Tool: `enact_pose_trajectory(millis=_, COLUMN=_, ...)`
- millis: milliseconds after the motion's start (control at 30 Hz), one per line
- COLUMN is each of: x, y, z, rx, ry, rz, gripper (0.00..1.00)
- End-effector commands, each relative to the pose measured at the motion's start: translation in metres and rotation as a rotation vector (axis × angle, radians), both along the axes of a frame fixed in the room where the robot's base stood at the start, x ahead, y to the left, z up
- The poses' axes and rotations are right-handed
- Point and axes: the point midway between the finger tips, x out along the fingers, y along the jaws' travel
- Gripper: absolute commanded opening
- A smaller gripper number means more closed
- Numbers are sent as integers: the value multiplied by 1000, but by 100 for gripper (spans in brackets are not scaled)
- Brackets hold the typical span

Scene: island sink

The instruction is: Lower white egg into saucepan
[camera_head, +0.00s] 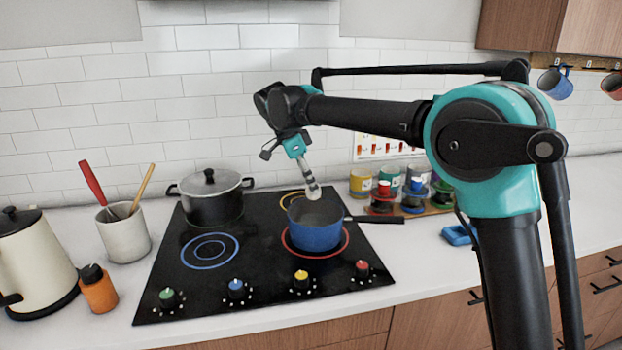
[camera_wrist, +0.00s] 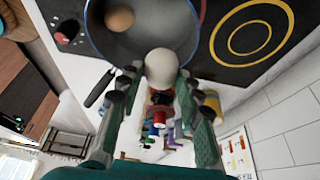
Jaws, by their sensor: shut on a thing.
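My gripper (camera_wrist: 160,88) is shut on the white egg (camera_wrist: 163,66), which sits between its two fingertips in the wrist view. In the head view the white egg (camera_head: 313,192) hangs at the lower end of the gripper, over the opening of the blue saucepan (camera_head: 316,237). The saucepan stands on the red-ringed burner, with its dark handle pointing right. In the wrist view the pan's inside (camera_wrist: 143,40) shows below the egg, and a brown egg (camera_wrist: 119,18) lies in it. How far the white egg is above the pan bottom is hard to tell.
A black lidded pot (camera_head: 212,205) stands at the back left of the black cooktop (camera_head: 185,285). A utensil crock (camera_head: 124,238), an orange bottle (camera_head: 97,290) and a kettle (camera_head: 35,265) stand further left. Several coloured jars (camera_head: 383,198) stand right of the saucepan, behind its handle.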

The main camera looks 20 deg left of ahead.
Motion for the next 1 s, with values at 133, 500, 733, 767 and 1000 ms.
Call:
enact_pose_trajectory(millis=133, x=0, y=0, z=-7, rx=0, ry=0, rz=0, gripper=25)
enact_pose_trajectory(millis=500, x=0, y=0, z=-24, rx=0, ry=0, rz=0, gripper=25)
enact_pose_trajectory(millis=733, x=0, y=0, z=-34, rx=0, ry=0, rz=0, gripper=25)
enact_pose_trajectory(millis=767, x=0, y=0, z=-35, rx=0, ry=0, rz=0, gripper=25)
enact_pose_trajectory(millis=1000, x=0, y=0, z=-46, rx=0, ry=0, rz=0, gripper=25)
